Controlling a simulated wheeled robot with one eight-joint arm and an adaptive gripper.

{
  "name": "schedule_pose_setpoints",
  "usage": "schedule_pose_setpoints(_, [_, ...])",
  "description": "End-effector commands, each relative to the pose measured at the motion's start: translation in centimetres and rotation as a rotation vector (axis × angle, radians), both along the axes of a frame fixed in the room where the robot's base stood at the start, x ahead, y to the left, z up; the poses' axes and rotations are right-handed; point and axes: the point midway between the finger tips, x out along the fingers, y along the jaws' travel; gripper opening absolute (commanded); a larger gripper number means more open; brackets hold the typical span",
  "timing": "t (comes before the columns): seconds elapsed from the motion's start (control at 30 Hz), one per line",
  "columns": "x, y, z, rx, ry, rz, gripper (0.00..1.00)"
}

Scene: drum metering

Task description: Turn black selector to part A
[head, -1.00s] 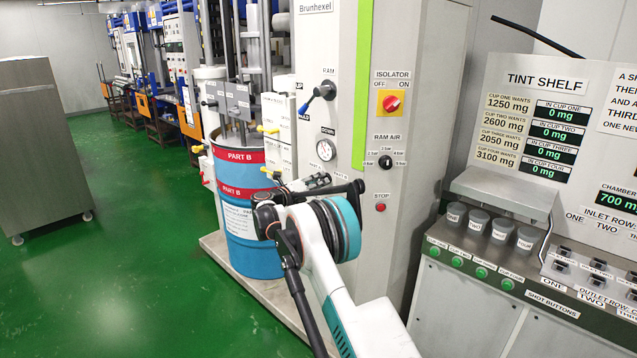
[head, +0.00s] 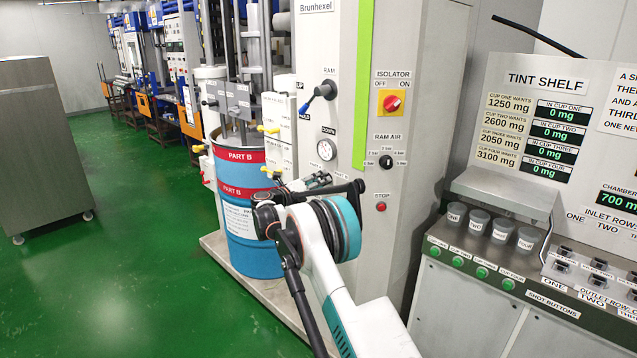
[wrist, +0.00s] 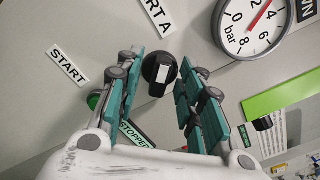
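The black selector (wrist: 159,72) is a round black knob with a white bar on its face, on the grey panel in the wrist view. A partly cut-off label (wrist: 156,17) ending in "RT A" stands above it. My gripper (wrist: 158,73) is open, with one teal-padded finger on each side of the knob. Gaps show between the pads and the knob, so it is not clamped. In the head view my gripper (head: 322,181) is close to the front of the Brunhexel cabinet (head: 415,90), and this selector cannot be made out there.
A green START button (wrist: 95,100) and a STOPPED sign (wrist: 134,134) are close to the left finger. A pressure gauge (wrist: 250,27) is up and right of the knob. A blue and red PART B drum (head: 247,250) stands left of my arm. Green floor lies open farther left.

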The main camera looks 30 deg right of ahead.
Motion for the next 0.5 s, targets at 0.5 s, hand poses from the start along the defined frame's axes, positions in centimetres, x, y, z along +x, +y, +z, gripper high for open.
schedule_pose_setpoints(0.5, [-2.9,8.3,0.0,0.000,0.000,0.003,0.35])
